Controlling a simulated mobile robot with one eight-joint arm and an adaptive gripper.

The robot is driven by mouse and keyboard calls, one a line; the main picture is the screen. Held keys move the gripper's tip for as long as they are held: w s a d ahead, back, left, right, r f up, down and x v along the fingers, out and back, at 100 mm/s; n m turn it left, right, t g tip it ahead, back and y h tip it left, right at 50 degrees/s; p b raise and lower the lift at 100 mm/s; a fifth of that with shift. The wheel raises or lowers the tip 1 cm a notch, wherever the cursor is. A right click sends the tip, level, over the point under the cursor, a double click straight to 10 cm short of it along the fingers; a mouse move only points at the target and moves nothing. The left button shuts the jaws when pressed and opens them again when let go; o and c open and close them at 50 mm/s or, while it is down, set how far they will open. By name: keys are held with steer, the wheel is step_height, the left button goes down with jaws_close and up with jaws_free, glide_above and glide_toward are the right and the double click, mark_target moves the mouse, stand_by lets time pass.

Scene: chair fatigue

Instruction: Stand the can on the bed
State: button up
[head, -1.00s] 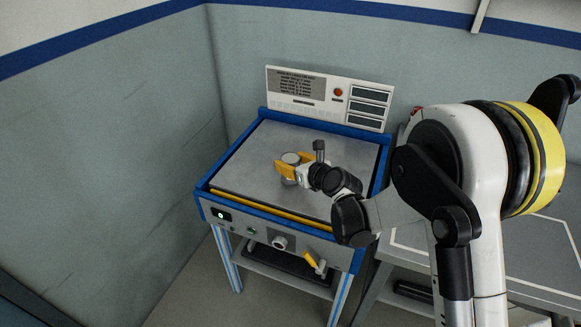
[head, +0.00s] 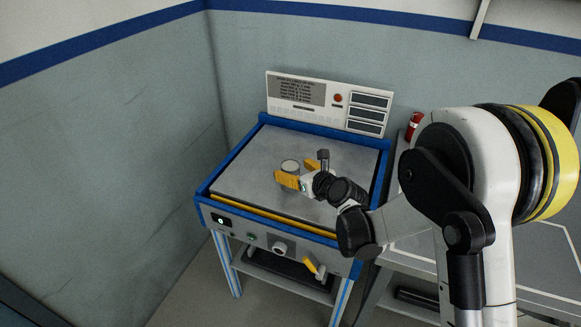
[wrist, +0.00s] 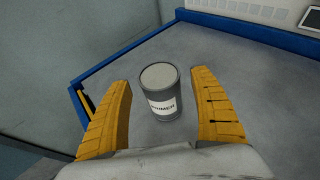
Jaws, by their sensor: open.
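The can (head: 290,166), grey with a pale lid and a white label, stands upright on the grey bed (head: 245,166) of the blue-framed machine. In the wrist view the can (wrist: 161,92) stands between and just beyond the yellow fingers, with a visible gap on both sides. My gripper (head: 301,173) is open and empty, low over the bed on the near right side of the can. In the head view a finger hides the can's lower part. The wrist view shows my open gripper (wrist: 162,108) too.
A panel with a red button (head: 338,98) and displays stands along the bed's back edge. A blue rim (head: 212,178) borders the bed. A red cylinder (head: 414,124) stands on a grey table (head: 408,245) at right. Bare bed lies left of the can.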

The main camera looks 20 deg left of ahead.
steer(key=s+d+r+n+h+p, duration=0.1)
steer(key=s+d+r+n, duration=0.3)
steer(key=d, duration=0.3)
steer(key=s+d+r+n+h+p, duration=0.1)
steer(key=s+d+r+n+h, duration=0.1)
steer(key=s+d+r+n, duration=0.4)
steer(key=s+d+r+n+h, duration=0.1)
steer(key=s+d+r+n, duration=0.15)
steer(key=d, duration=0.55)
steer(key=s+d+r+n+g+h, duration=0.2)
steer(key=s+d+n+h, duration=0.4)
steer(key=s+d+n, duration=0.8)
steer(key=s+d, duration=0.3)
steer(key=d, duration=0.1)
steer(key=shift+d+r, duration=0.2)
steer(key=shift+w, duration=0.1)
